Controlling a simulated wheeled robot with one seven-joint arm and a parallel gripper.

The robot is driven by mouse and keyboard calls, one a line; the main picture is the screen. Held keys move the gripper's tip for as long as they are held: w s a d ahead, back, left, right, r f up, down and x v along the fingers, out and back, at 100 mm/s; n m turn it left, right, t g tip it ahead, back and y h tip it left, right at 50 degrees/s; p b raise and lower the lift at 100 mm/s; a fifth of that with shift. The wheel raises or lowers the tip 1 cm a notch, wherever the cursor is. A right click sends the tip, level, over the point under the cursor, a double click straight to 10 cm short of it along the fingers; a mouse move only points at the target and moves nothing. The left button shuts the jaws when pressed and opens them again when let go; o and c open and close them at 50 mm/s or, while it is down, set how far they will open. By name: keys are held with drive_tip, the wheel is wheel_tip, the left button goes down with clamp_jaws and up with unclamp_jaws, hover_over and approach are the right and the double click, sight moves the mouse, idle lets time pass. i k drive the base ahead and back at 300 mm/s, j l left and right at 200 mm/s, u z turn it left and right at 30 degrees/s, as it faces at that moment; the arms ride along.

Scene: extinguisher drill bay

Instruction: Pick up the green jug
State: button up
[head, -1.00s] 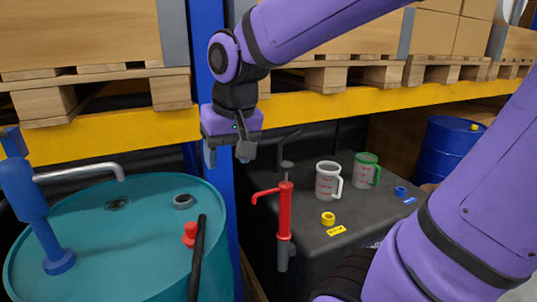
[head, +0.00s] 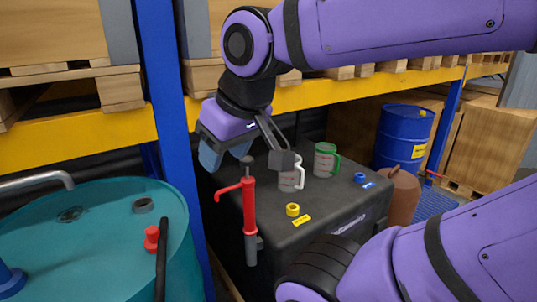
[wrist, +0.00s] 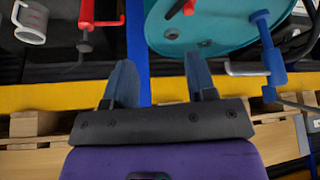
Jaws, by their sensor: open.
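The green jug (head: 325,160) is a clear, marked jug with a green rim and handle. It stands upright on the black top of a dark box (head: 335,205) in the head view. The white-handled jug also shows there (wrist: 32,22); the green jug does not.
A red hand pump (head: 249,210) stands at the box's front left. A teal drum (head: 100,245) is left, a blue drum (head: 402,137) behind right. A yellow shelf beam (head: 310,92) runs behind.

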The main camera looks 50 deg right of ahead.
sight(324, 154)
drive_tip(key=l+z, duration=0.2)
drive_tip(key=z, duration=1.6)
drive_tip(key=i+l+u, duration=0.4)
drive_tip(key=l, duration=0.3)
drive_tip(key=i+l+u, duration=0.15)
drive_tip(key=l, duration=0.25)
drive_tip(key=i+l+u, duration=0.2)
drive_tip(key=l, duration=0.25)
drive_tip(key=i+l+u, duration=0.2)
drive_tip(key=l, duration=0.25)
drive_tip(key=l+u, duration=0.2)
drive_tip(key=l, duration=0.2)
